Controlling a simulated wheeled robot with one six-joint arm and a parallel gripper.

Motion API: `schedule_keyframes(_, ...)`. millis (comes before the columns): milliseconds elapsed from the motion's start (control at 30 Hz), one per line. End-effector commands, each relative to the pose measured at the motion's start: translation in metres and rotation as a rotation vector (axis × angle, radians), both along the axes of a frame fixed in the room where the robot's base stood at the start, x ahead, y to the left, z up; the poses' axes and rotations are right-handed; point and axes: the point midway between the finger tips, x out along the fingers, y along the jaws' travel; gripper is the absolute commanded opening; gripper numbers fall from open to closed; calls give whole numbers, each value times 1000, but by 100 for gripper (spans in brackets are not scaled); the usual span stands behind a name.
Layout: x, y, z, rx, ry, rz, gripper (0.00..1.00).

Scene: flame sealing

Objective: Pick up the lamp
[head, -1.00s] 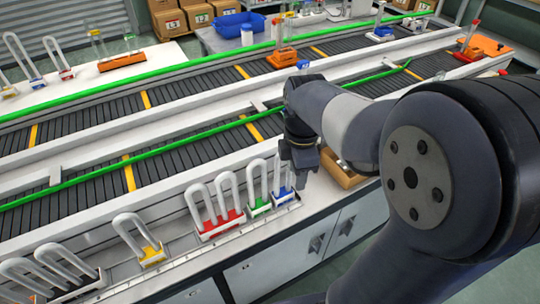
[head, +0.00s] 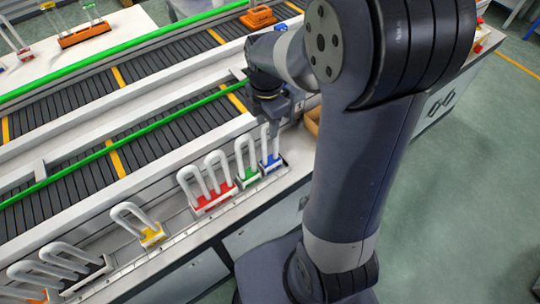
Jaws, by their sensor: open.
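Several white U-shaped lamp tubes stand upright in coloured bases along the near side of the conveyor. The lamp with the blue base (head: 270,161) stands at the right end of the row, beside the lamp with the green base (head: 248,176). Lamps with a red base (head: 214,196) and a yellow base (head: 152,235) stand further left. My gripper (head: 273,121) is open, pointing down just above the blue-based lamp. Its fingers overlap the top of that tube in the picture, and I cannot tell whether they touch it.
Black-based lamps (head: 85,272) stand at the lower left. An orange rack (head: 84,34) is across the conveyor (head: 65,175). A brown box (head: 312,121) is right of my gripper. Green rails (head: 80,168) run along the belts. Open floor (head: 450,190) lies to the right.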

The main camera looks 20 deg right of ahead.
Motion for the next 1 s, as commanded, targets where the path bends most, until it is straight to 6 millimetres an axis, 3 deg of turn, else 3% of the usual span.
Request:
schedule_keyframes(233, 1, -3, -34, 0, 4, 0, 42)
schedule_keyframes(567, 2, -3, -40, 0, 1, -1, 41)
schedule_keyframes(1000, 2, -3, -40, 0, 1, -1, 5)
